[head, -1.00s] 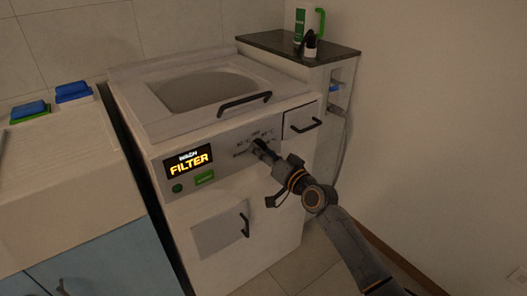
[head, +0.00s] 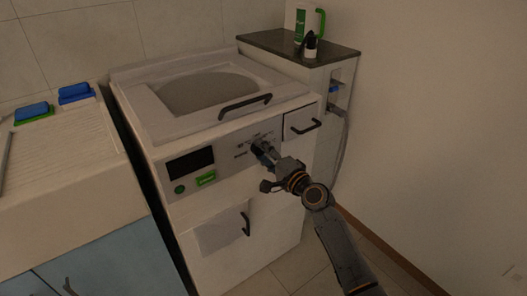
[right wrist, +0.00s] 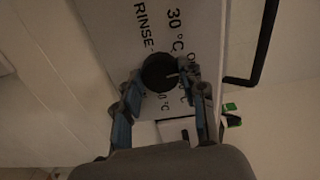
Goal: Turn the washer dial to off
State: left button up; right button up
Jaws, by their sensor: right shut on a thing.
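The white washer (head: 240,165) stands against the tiled wall, with its display (head: 190,163) dark. Its round black dial (right wrist: 160,72) shows in the right wrist view, with a short pale mark on its right side. Printed labels around it include "RINSE" and "30 °C"; a label starting with "O" is partly hidden by a finger. My right gripper (head: 263,150) is at the washer's front panel and covers the dial in the head view. In the right wrist view its blue-padded fingers (right wrist: 160,80) are shut on the dial, one on each side. My left gripper is not in view.
A black lid handle (head: 245,105), a drawer handle (head: 304,126) and a lower door handle (head: 245,224) stick out near my right arm. Green buttons (head: 206,179) sit below the display. A dark-topped cabinet (head: 270,41) with bottles stands behind right. Floor on the right is free.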

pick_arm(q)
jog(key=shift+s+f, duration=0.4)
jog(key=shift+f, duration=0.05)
pick_arm(e)
jog(key=shift+m, duration=0.6)
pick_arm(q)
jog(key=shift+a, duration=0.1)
pick_arm(e)
jog(key=o, duration=1.2)
jog(key=shift+c, duration=0.2)
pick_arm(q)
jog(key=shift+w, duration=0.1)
pick_arm(e)
jog(key=shift+s+d, duration=0.1)
jog(key=shift+d, duration=0.05)
jog(key=v, duration=1.1)
jog(key=shift+s+d, duration=0.2)
jog(key=shift+s, duration=0.15)
